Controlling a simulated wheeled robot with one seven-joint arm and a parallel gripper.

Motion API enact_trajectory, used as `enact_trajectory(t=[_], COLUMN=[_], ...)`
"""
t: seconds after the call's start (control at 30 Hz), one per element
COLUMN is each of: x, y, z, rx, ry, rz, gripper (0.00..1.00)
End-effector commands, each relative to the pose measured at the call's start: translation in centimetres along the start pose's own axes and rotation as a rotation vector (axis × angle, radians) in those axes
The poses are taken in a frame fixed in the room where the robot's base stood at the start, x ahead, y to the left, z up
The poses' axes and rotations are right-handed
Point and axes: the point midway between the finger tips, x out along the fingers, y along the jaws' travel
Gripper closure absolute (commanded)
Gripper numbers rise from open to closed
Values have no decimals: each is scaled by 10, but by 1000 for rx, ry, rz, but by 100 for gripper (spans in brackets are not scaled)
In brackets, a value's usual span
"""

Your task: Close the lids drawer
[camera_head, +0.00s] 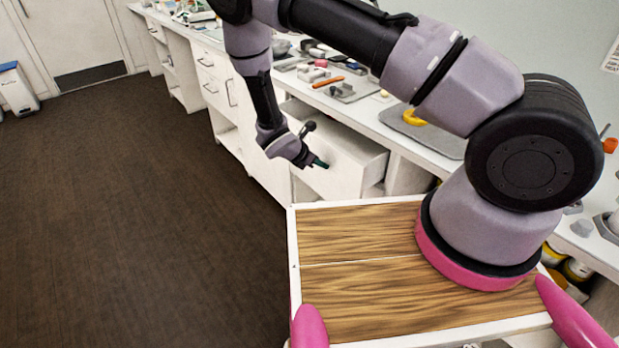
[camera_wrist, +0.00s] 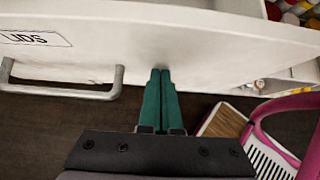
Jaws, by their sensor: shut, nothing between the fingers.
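The lids drawer (camera_head: 345,165) is white and stands pulled out from the counter front, with its inside partly showing in the head view. In the wrist view its front (camera_wrist: 200,45) spans the top, with a "LIDS" label and a silver bar handle (camera_wrist: 65,90) at the left. My gripper (camera_head: 322,164) is at the drawer front in the head view. In the wrist view its green fingers (camera_wrist: 160,75) are together and empty, with tips at the drawer front, right of the handle. I cannot tell whether they touch it.
The white counter (camera_head: 385,115) runs along the right with tools and a grey mat (camera_head: 425,130) on it. Other closed drawers (camera_head: 212,85) lie farther along. Dark floor (camera_head: 130,200) on the left is clear. Small coloured items (camera_wrist: 295,10) show at the wrist view's top right.

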Motion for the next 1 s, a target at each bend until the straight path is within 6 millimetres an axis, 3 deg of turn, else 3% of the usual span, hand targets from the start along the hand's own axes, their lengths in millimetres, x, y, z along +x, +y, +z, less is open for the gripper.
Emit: enact_trajectory(t=[0.2, 0.5, 1.0], x=[41, 79, 95], y=[2, 2, 2], z=[41, 79, 96], rx=[2, 1, 2], ry=[-1, 0, -2], rz=[-3, -2, -2], gripper=[100, 100, 100])
